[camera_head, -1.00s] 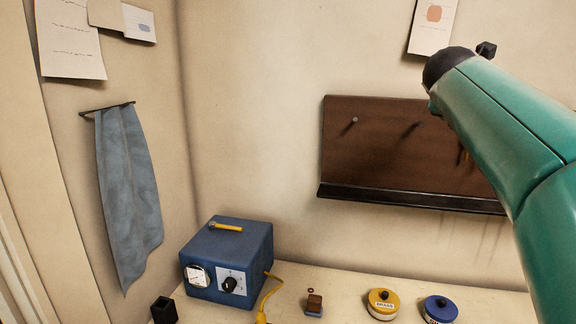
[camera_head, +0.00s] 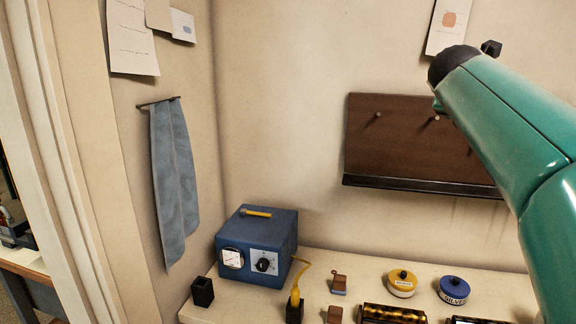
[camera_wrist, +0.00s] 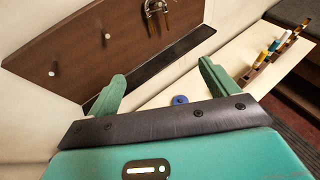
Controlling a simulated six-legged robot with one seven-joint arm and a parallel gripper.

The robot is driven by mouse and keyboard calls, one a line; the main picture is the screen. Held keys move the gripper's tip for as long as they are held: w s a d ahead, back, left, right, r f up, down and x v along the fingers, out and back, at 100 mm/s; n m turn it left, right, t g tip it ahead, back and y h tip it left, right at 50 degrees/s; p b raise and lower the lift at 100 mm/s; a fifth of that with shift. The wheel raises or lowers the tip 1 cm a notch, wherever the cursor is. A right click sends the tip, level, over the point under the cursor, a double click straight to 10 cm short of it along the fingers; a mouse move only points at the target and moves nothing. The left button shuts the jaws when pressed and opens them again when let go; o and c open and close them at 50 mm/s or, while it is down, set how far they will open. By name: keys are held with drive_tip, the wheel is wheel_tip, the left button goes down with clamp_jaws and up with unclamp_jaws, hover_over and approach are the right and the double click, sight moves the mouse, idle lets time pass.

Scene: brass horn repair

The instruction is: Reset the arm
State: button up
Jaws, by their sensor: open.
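My gripper (camera_wrist: 160,92) shows in the wrist view with its two green fingers spread wide apart and nothing between them. It is above the bench, with the brown wall board (camera_wrist: 100,50) behind and to the left. In the head view my green arm reaches up along the right side and covers part of the same board (camera_head: 400,140). The fingers cannot be made out in the head view.
A blue meter box (camera_head: 257,245) stands on the bench (camera_head: 335,262), beside a small black cup (camera_head: 202,291). Yellow (camera_head: 402,283) and blue (camera_head: 454,289) round tins stand farther right. A blue cloth (camera_head: 174,185) hangs at left. A metal tool (camera_wrist: 157,15) hangs on the board.

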drive_tip(key=s+a+f+m+g+y, duration=0.1)
drive_tip(key=s+a+f+m+y, duration=0.2)
drive_tip(key=s+a+f+m, duration=0.4)
drive_tip(key=s+a+f+m+g+y, duration=0.1)
drive_tip(key=s+a+f+m+y, duration=0.2)
drive_tip(key=s+a+f+m, duration=0.4)
drive_tip(key=s+a+f+m+g+y, duration=0.2)
drive_tip(key=s+a+f+m, duration=0.5)
drive_tip(key=s+f+m, duration=0.6)
wheel_tip(320, 180, down, 7)
drive_tip(key=shift+f+y, duration=0.1)
drive_tip(key=shift+y, duration=0.6)
